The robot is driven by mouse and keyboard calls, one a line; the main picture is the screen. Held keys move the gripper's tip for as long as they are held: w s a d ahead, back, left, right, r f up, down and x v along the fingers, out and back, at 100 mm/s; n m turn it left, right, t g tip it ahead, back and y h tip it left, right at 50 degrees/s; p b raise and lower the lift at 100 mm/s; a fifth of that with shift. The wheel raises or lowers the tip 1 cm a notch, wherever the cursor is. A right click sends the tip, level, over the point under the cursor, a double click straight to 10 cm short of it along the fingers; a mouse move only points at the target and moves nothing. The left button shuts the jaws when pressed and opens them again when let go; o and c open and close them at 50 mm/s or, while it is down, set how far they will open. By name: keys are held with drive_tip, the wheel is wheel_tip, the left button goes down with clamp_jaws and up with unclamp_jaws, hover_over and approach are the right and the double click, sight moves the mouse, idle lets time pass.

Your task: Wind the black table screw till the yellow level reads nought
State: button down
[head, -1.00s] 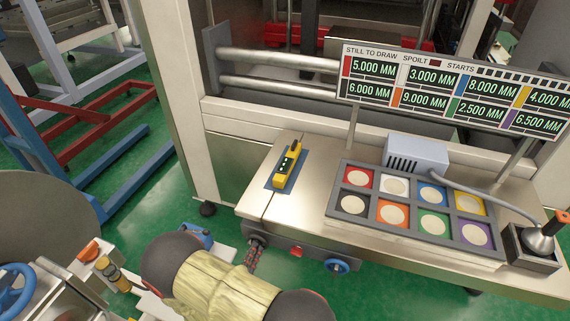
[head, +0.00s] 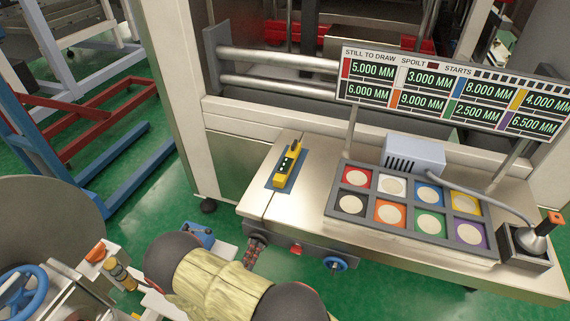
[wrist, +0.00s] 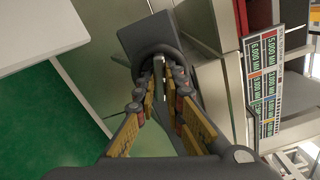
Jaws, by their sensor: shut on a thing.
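The yellow level (head: 285,168) lies on a blue pad on the left part of the steel table (head: 310,200). Its reading is too small to make out. My gripper (head: 256,246) is at the front edge of the table, below the level. In the wrist view my gripper (wrist: 165,72) has its yellow-padded fingers closed around the black table screw (wrist: 155,53), whose dark round head shows beyond the fingertips. In the head view the screw is mostly hidden by my gripper.
A display board (head: 455,92) rises behind.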

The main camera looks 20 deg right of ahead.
drive_tip(key=n+p, duration=0.2)
drive_tip(key=n, duration=0.1)
drive_tip(key=shift+r, duration=0.1)
drive_tip(key=shift+n, duration=0.9)
drive_tip(key=n+p, duration=0.2)
drive_tip(key=n, duration=0.2)
drive_tip(key=c, duration=1.8)
unclamp_jaws()
drive_tip(key=v, duration=1.2)
